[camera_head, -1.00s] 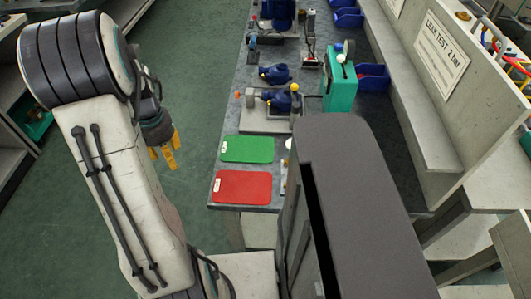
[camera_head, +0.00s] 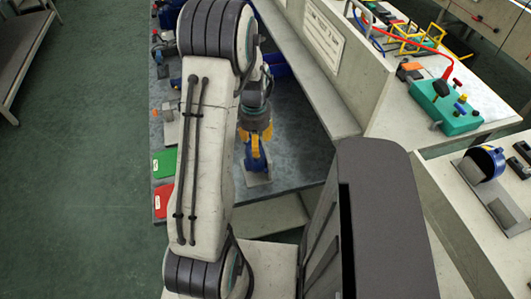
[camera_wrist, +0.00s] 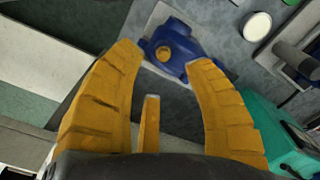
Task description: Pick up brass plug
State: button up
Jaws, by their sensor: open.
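My gripper (camera_head: 254,138) has yellow fingers and hangs over the right part of the grey bench, just above a blue pump body (camera_head: 257,159). In the wrist view, my gripper (camera_wrist: 166,56) is open, with its fingers spread and nothing held. The blue pump body (camera_wrist: 178,50) lies beyond the fingertips on a pale plate (camera_wrist: 152,22). A small brass-coloured round part (camera_wrist: 163,53) shows on the blue body between the fingertips. It may be the brass plug, but I cannot tell. In the head view my arm and gripper hide part of the bench.
Green (camera_head: 164,162) and red (camera_head: 162,197) mats lie at the bench's left edge. A white disc (camera_wrist: 257,26) and a teal box (camera_wrist: 279,130) are at the right of the wrist view. Another teal box (camera_head: 445,106) stands on the right-hand counter.

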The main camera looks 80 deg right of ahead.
jog(key=shift+d+f+p, duration=0.2)
jog(key=shift+f+p, duration=0.15)
jog(key=shift+f, duration=0.8)
jog(key=shift+d+f+p, duration=0.2)
jog(key=shift+f+p, duration=0.1)
jog(key=shift+f, duration=1.65)
jog(key=shift+c, duration=0.3)
grip_shut()
